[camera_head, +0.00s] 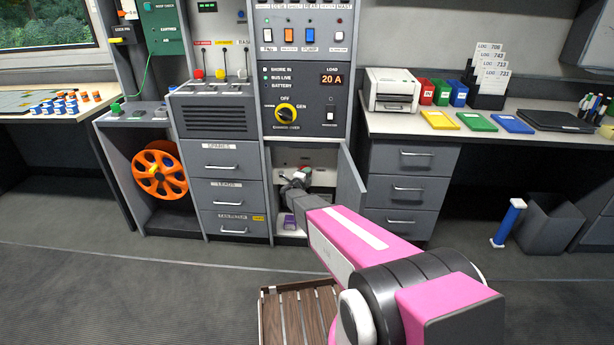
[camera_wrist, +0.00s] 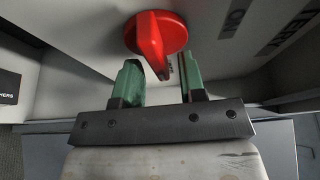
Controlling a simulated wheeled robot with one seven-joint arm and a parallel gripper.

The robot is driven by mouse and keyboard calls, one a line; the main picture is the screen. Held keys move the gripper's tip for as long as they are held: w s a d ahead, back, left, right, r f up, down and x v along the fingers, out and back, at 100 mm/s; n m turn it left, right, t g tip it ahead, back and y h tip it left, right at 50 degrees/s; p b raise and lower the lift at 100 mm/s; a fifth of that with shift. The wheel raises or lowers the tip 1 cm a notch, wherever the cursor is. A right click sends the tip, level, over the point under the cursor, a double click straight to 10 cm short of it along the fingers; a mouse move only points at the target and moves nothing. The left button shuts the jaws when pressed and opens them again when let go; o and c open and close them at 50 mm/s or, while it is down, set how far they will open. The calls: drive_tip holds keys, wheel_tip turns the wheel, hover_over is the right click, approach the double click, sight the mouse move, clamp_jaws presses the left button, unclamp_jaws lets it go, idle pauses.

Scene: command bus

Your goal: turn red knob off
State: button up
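The red knob (camera_wrist: 155,32) is a round disc with a raised grip bar, on a pale panel at the top of the wrist view. Its bar points down and slightly right. In the head view a small red patch of the knob (camera_head: 305,168) shows inside the open lower cabinet. My gripper (camera_wrist: 160,66) has two green fingers, spread apart, with the bar's end between them and closer to the left finger. Contact cannot be told. In the head view my gripper (camera_head: 298,178) is small and partly hidden, inside the cabinet opening.
An "ON" label (camera_wrist: 232,18) and part of another label (camera_wrist: 292,30) are right of the knob. The cabinet door (camera_head: 350,182) stands open right of my arm. Drawers (camera_head: 227,190) flank the opening on the left. A slatted wooden crate (camera_head: 300,312) lies on the floor.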

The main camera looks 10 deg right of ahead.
idle(0.3)
drive_tip(key=v, duration=1)
drive_tip(key=shift+s+a, duration=0.25)
drive_tip(key=shift+s, duration=0.05)
drive_tip(key=shift+r, duration=0.1)
drive_tip(key=s+a+r+n+g+y, duration=0.4)
drive_tip(key=s+n+y, duration=0.4)
drive_tip(key=n+y, duration=0.7)
drive_tip(key=s+d+r+n+g+h, duration=0.1)
drive_tip(key=s+d+n+g, duration=0.2)
drive_tip(key=s, duration=0.5)
drive_tip(key=s+d+r+n+g+h, duration=0.1)
drive_tip(key=s+d+n+g+h, duration=0.1)
drive_tip(key=s, duration=0.6)
drive_tip(key=s+d+r+n+g+h, duration=0.1)
drive_tip(key=s+d+n+g, duration=0.3)
drive_tip(key=s, duration=0.4)
drive_tip(key=shift+s+d+n+g, duration=0.25)
drive_tip(key=shift+d+n+g, duration=0.05)
drive_tip(key=shift+n+g, duration=0.45)
